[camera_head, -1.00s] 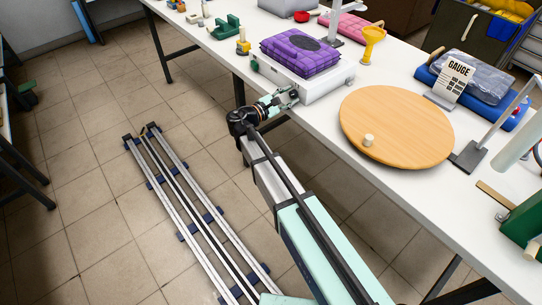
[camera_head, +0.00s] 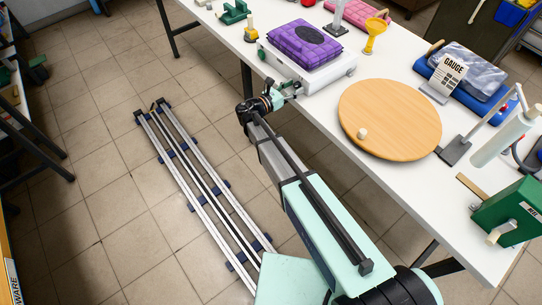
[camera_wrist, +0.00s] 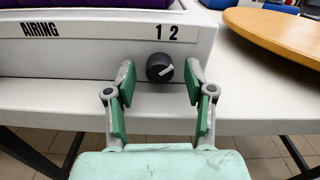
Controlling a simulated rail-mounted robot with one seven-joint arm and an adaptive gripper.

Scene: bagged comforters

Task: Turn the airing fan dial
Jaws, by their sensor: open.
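The airing fan is a white box (camera_head: 330,75) at the table's front edge, with a purple bagged comforter (camera_head: 303,44) lying on top. In the wrist view its front panel (camera_wrist: 90,55) reads "AIRING" at left and "1 2" above the dial. The dial (camera_wrist: 159,68) is a black round knob with a white pointer mark slanting up to the right. My gripper (camera_wrist: 158,85) is open, with one green-padded finger on each side of the dial. I see gaps between the pads and the dial. My gripper also shows in the head view (camera_head: 293,87) in front of the box.
A round wooden board (camera_head: 390,115) with a pale knob lies right of the box. A yellow funnel (camera_head: 376,35), a gauge card (camera_head: 447,75) and a green box (camera_head: 508,212) stand on the table. The table edge (camera_wrist: 260,127) runs just below the dial.

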